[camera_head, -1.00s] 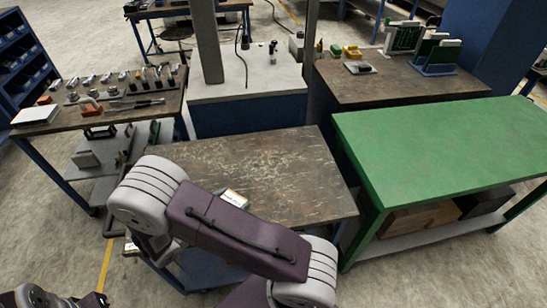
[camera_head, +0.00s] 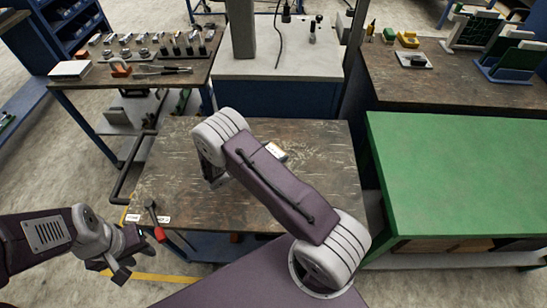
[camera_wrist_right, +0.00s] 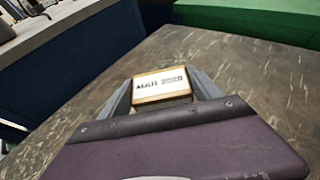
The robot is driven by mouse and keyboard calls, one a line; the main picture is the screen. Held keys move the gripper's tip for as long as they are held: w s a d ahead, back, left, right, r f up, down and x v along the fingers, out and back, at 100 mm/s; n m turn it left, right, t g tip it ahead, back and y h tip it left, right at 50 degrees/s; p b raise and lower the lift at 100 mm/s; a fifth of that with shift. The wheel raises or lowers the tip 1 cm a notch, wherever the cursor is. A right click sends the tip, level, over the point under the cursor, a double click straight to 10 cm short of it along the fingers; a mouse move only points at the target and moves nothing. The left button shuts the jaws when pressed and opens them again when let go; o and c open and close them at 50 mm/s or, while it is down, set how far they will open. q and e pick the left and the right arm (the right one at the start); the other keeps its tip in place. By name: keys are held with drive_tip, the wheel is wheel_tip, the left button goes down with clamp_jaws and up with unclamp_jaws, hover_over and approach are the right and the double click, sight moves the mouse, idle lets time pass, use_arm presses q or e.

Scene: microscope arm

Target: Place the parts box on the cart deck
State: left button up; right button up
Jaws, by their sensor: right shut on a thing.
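The parts box (camera_wrist_right: 163,86) is a small box with a white printed label and tan edges. My right gripper (camera_wrist_right: 165,92) is shut on it, with a grey finger on each side. In the head view the box (camera_head: 275,151) shows beside my right forearm, over the back middle of the cart deck. The cart deck (camera_head: 195,185) is a worn dark brown top. I cannot tell whether the box touches it. My right gripper is mostly hidden by the arm in the head view. My left gripper (camera_head: 118,264) is at the lower left, off the deck's front left corner; its jaw opening is unclear.
A black cart handle (camera_head: 128,172) stands at the deck's left end. A red-tipped tool (camera_head: 156,222) is at its front left corner. A green table (camera_head: 455,175) is close on the right. A grey-topped bench (camera_head: 280,62) stands behind. Much of the deck is bare.

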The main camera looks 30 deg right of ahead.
drive_tip(key=shift+w+d+f, duration=0.15)
drive_tip(key=shift+w, duration=0.15)
drive_tip(key=shift+a+f, duration=0.2)
drive_tip(key=f, duration=0.3)
drive_tip(key=shift+d+f, duration=0.2)
drive_tip(key=shift+f, duration=0.15)
use_arm(q)
drive_tip(key=shift+s+a+r, duration=0.1)
drive_tip(key=shift+s+a, duration=0.05)
drive_tip(key=shift+a, duration=0.1)
use_arm(e)
drive_tip(key=shift+a, duration=0.1)
drive_tip(key=shift+f, duration=0.15)
drive_tip(key=o, duration=1.8)
